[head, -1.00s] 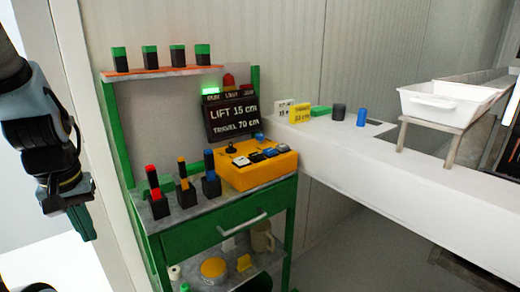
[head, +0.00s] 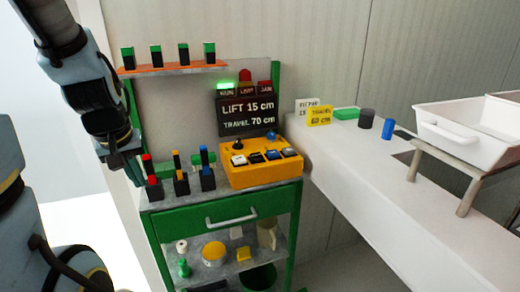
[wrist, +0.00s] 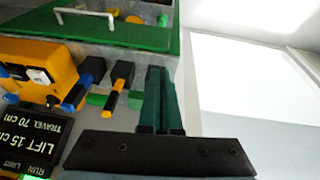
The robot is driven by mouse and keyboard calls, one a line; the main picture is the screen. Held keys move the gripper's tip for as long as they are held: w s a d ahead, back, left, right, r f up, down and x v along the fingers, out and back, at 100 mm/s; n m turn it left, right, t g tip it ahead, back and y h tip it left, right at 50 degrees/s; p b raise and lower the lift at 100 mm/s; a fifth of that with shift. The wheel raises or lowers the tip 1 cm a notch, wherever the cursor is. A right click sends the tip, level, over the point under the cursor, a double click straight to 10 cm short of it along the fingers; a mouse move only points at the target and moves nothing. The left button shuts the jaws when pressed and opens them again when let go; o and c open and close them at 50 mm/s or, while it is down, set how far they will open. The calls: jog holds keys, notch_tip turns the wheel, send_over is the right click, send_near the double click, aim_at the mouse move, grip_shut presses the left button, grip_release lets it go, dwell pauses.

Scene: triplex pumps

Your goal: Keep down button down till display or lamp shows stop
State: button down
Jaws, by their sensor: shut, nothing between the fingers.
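The yellow control box (head: 255,178) sits on the green cart's top, with a black joystick (head: 238,145), a blue knob (head: 271,136) and a row of push buttons (head: 272,155). I cannot read which button is down. Behind it, the black display (head: 246,118) reads LIFT 15 cm, TRAVEL 70 cm. The green RUN lamp (head: 228,87) is lit; the two lamps beside it look unlit.
Several upright tools in black holders (head: 181,180) stand between my gripper and the box. A shelf (head: 170,70) with several green-topped blocks is above.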

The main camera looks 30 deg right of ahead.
jog(key=w+d+r+n+t+h+p, duration=0.1)
jog(key=w+d+r+t, duration=0.15)
jog(key=d, duration=0.55)
jog(key=w+d+r+n+t+h+p, duration=0.15)
jog(key=w+d+r, duration=0.25)
jog(key=d, duration=0.4)
jog(key=n+t, duration=0.1)
jog(key=n, duration=0.1)
send_over(257, 157)
jog(key=shift+s+r, duration=0.1)
jog(key=shift+r, duration=0.35)
notch_tip(257, 157, down, 8)
jog(key=b, duration=0.8)
jog(key=shift+r, duration=0.1)
jog(key=shift+f+b, duration=0.4)
jog(key=shift+f, duration=0.15)
jog(key=shift+f, duration=0.1)
jog(key=shift+f, duration=0.3)
